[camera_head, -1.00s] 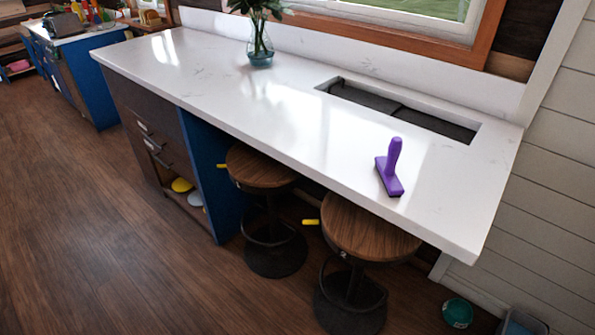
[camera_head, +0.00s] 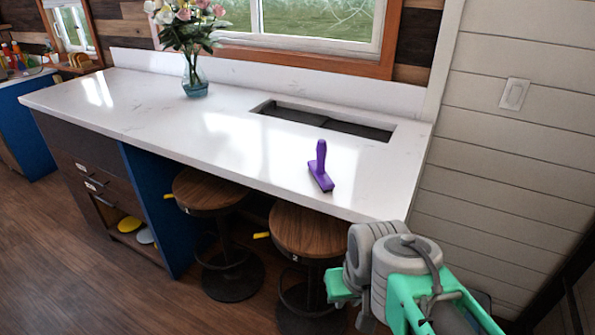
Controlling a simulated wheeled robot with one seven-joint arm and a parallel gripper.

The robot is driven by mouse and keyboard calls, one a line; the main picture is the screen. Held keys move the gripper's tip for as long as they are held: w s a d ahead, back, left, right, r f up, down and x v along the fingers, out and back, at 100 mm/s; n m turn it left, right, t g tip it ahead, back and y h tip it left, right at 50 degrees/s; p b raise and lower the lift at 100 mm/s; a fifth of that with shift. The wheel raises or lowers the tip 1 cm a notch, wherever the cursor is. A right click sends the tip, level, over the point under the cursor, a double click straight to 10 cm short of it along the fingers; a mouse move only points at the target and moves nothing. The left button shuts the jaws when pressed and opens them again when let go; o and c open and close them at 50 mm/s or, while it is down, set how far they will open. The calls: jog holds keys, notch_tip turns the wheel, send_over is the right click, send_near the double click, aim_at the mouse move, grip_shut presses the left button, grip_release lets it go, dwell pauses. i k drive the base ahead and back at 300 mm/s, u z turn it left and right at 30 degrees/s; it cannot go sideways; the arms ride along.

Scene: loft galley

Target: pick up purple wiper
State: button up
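My arm, grey and green, shows at the bottom right, below and to the right of the wiper. The fingers of my gripper cannot be made out. Nothing of my arm touches the wiper.
A rectangular recess (camera_head: 330,122) is cut into the counter behind the wiper. A glass vase with flowers (camera_head: 195,80) stands farther left. Two stools (camera_head: 308,232) (camera_head: 208,190) sit under the front edge. A panelled wall (camera_head: 505,150) bounds the right side.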

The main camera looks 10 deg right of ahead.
aim_at(317, 166)
jog(key=u, duration=0.15)
jog(key=i, duration=0.75)
jog(key=u, duration=0.4)
